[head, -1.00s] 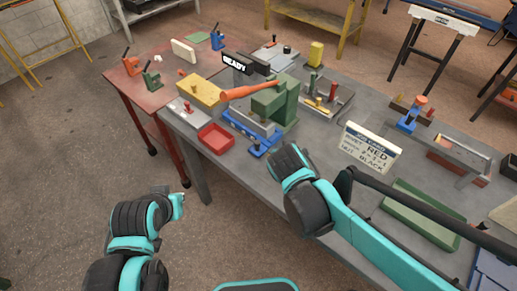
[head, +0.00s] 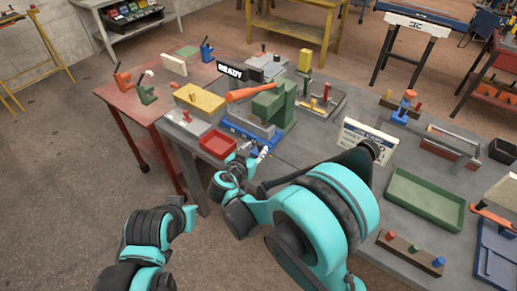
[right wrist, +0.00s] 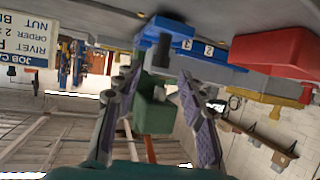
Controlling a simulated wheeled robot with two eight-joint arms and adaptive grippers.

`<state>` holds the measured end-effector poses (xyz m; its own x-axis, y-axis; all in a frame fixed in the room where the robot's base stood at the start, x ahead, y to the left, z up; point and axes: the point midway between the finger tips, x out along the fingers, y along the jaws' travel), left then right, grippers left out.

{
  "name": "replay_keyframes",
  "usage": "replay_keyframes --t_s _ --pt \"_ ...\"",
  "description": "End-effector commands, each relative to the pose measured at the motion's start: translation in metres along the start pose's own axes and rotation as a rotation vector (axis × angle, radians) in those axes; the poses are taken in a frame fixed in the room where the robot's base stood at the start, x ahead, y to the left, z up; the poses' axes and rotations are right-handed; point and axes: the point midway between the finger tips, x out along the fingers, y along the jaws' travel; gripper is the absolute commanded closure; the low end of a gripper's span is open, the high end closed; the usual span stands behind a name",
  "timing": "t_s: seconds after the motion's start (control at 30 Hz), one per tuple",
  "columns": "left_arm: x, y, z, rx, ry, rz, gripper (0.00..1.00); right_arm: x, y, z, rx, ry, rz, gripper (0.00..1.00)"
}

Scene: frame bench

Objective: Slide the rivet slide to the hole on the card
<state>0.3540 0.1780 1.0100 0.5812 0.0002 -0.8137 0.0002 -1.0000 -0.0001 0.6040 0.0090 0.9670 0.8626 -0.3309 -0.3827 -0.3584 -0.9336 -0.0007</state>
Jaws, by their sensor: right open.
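The blue slide base (head: 268,143) lies at the front of the green press (head: 270,103) with the orange lever. The right wrist view shows its blue front face (right wrist: 208,50) with the numbers 3 and 2, and a dark upright piece (right wrist: 162,50) beside them. My right gripper (head: 243,165) is open at the bench's front edge, close to the base. Its two fingers (right wrist: 160,95) stand apart with the dark piece beyond them; contact cannot be told. The job card (head: 366,140) is partly covered by my right arm.
A red tray (head: 218,144) stands just left of the slide base, with a yellow block (head: 199,97) behind it. A black READY sign (head: 230,70) stands behind the press. A green tray (head: 425,199) lies on the bench at right.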

Motion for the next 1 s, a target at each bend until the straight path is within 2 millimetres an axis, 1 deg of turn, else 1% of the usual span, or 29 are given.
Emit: replay_keyframes --t_s 0.03,0.2,0.3,0.5,0.53,0.57,0.6,0.67,0.7,1.0 --pt "0.003 0.0 0.002 0.0 0.0 0.0 1.0 0.009 0.001 0.002 0.002 0.0 0.003 0.59" --pt "0.006 0.0 0.004 0.0 0.0 0.0 1.0 0.025 0.001 0.001 -0.001 0.0 0.002 0.59" --pt "0.006 0.0 0.004 0.0 0.0 0.0 1.0 0.028 0.0 0.0 -0.001 0.0 0.001 0.59" --pt "0.006 0.0 0.004 0.0 0.0 0.0 1.0 0.028 0.0 -0.001 -0.001 0.0 0.0 0.59" --pt "0.006 0.0 0.004 0.0 0.0 0.0 1.0 0.028 0.0 -0.001 -0.001 0.0 0.0 0.62" --pt "0.006 0.0 0.004 0.0 0.0 0.0 1.0 0.028 0.0 -0.001 -0.001 0.0 0.0 0.7" --pt "0.006 0.0 0.004 0.0 0.0 0.0 1.0 0.028 0.0 -0.001 -0.001 0.0 0.0 0.8" --pt "0.006 0.0 0.004 0.0 0.0 0.0 1.0 0.028 0.0 -0.001 -0.001 0.0 0.0 0.96" --pt "0.006 0.0 0.004 0.0 0.0 0.0 1.0 0.028 0.0 -0.001 -0.001 0.0 0.0 1.0" --pt "0.007 0.0 0.005 0.0 0.0 0.0 1.0 0.028 0.001 0.0 -0.001 -0.001 0.0 1.0"
